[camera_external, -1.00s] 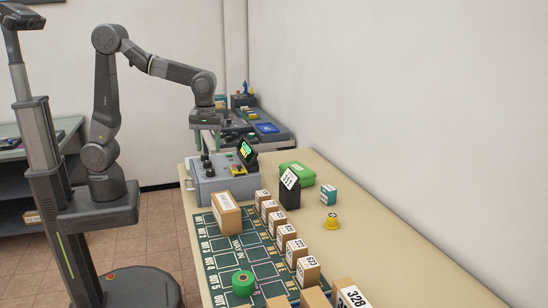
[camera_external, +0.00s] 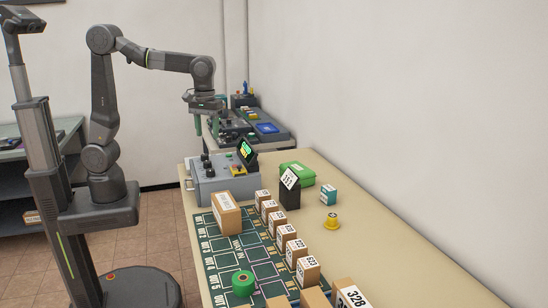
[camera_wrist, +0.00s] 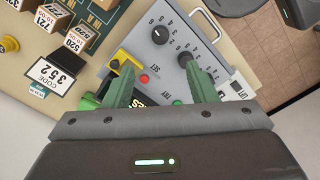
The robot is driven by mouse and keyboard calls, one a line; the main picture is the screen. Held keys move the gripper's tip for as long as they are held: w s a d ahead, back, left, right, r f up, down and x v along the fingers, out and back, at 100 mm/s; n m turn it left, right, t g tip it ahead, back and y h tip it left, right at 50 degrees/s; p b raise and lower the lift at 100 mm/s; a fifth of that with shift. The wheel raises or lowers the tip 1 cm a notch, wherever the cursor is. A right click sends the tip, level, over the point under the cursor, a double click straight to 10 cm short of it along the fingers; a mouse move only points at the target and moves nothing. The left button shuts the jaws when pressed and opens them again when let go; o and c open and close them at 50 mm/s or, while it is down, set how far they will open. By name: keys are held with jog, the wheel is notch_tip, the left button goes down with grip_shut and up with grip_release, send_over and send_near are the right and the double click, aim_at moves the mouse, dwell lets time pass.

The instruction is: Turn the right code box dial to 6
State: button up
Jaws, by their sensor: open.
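The grey code box (camera_external: 226,183) stands on the table in the external view, with dark dials on its left part and a lit display (camera_external: 246,150). In the wrist view the box top (camera_wrist: 160,60) shows one black dial (camera_wrist: 160,35) with digits around it. A second dark dial (camera_wrist: 184,58) lies close to a finger. Pointer readings are too small to tell, and other dials may be hidden. My gripper (camera_external: 205,134) is above the box, pointing down, apart from the dials. Its green fingers (camera_wrist: 160,70) are open with nothing between them.
A red SET button (camera_wrist: 144,78) and a yellow part (camera_wrist: 126,58) are on the box. A code card (camera_external: 289,180) reading 352 stands beside a green case (camera_external: 298,173). Several numbered cartons (camera_external: 285,234) line the mat (camera_external: 218,262). A white wall is at right.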

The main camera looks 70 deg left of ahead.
aim_at(213, 159)
notch_tip(213, 159, down, 14)
jog(key=m+b, duration=0.2)
jog(key=m, duration=1.1)
jog(key=shift+f+m, duration=0.1)
jog(key=shift+m, duration=0.3)
jog(key=shift+c, duration=0.4)
jog(key=c, duration=0.9)
jog(key=shift+m, duration=0.6)
jog(key=o, duration=1)
